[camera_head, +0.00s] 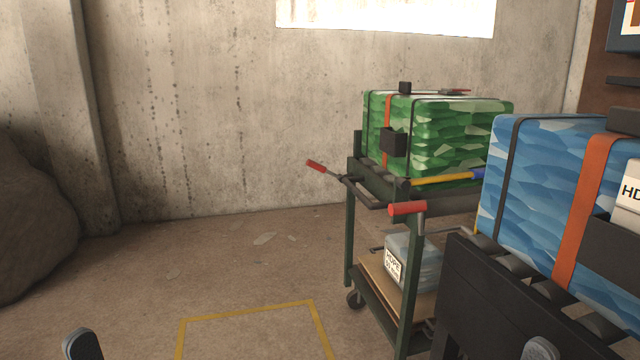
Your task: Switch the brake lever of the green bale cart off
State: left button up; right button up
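The green bale cart (349,235) stands right of centre, a dark green frame on casters with a green bale (440,135) strapped on top. Two red grips on dark bars stick out at its near end: a left one (316,166) and a right one (407,208). A yellow rod (440,180) with a blue end lies along the cart's side below the bale. I cannot tell which of these is the brake lever. Only the tips of my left gripper (82,345) and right gripper (540,349) show at the bottom edge, apart from the cart.
A blue bale (545,190) with an orange strap rests on a dark roller stand (500,300) at the right, close beside the cart. A rock-like heap (30,220) stands left. Floor around the yellow outline (250,310) is clear.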

aim_at(317, 167)
jog(key=i+j, duration=0.35)
jog(key=i, duration=0.2)
jog(key=i+j, duration=0.35)
jog(key=i, duration=0.2)
jog(key=i+j, duration=0.35)
jog(key=i, duration=0.15)
jog(key=i+j, duration=0.4)
jog(key=i, duration=0.15)
jog(key=z, duration=1.75)
